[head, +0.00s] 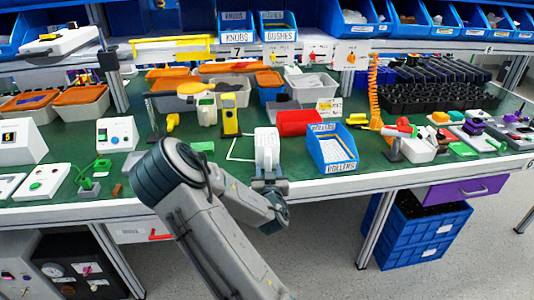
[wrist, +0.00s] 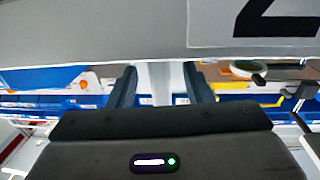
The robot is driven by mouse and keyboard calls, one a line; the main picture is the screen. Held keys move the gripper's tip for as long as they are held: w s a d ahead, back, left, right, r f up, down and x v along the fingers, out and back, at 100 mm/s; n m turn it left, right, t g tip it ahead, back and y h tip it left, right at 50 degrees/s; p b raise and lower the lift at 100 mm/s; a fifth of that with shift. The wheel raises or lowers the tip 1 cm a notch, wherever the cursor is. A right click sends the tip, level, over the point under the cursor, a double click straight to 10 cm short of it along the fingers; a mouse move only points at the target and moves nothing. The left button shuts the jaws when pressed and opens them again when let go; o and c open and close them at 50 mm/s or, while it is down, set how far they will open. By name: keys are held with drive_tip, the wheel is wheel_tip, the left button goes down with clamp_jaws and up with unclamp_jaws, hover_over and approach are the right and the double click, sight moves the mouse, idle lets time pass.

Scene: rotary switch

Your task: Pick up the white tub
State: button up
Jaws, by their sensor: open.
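A white upright piece (head: 267,146) shows at the front middle of the green bench, directly beyond my gripper (head: 268,180). It looks like the white tub, but its shape is too small to tell for sure, and my gripper hides its lower part. In the wrist view my gripper (wrist: 161,85) is open, with its two dark fingers apart. A pale upright strip (wrist: 164,85) shows between the fingers. I cannot tell whether it is the tub or whether the fingers touch it.
A blue rollers bin (head: 332,152) stands close on the right, with a red bin (head: 298,122) behind it. A yellow device (head: 230,117) is behind on the left. The bench's front edge (head: 330,187) runs beside my wrist. Shelves hang above the back.

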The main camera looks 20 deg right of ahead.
drive_tip(key=shift+x, duration=1.3)
clamp_jaws()
drive_tip(key=shift+r, duration=0.1)
